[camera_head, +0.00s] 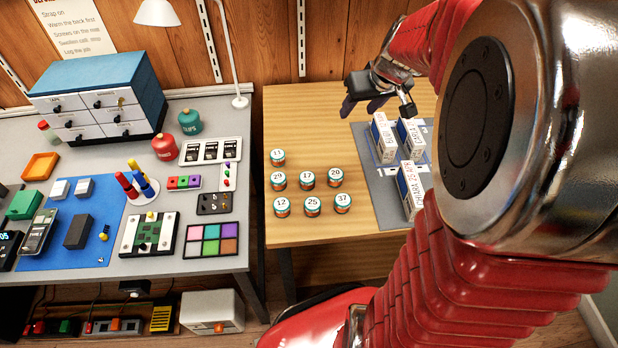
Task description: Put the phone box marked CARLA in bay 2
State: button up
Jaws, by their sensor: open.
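Three white and blue phone boxes stand on a grey mat (382,205) at the right of the wooden table. The back right box (413,141) has lettering that seems to read CARLA, though it is small. The back left box (382,139) has lettering too small to read surely. The front box (411,188) seems to read CHIARA. My gripper (378,106) is open and empty, above the back edge of the mat, behind and left of the back right box.
Several small numbered tins (312,205) stand on the wooden table (375,248), left of the mat. A grey bench (190,268) at the left holds a drawer cabinet (100,95), a lamp and many small items. The table's back left is clear.

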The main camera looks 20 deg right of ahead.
jog(key=s+a+r, duration=0.2)
jog(key=s+a, duration=0.7)
jog(key=a, duration=0.1)
jog(key=s+a+r+n, duration=0.1)
jog(key=s+a+r, duration=0.1)
jog(key=s+a, duration=0.7)
jog(key=shift+s+a+r+n, duration=0.15)
jog(key=shift+a+r+n, duration=0.15)
jog(key=shift+a, duration=0.85)
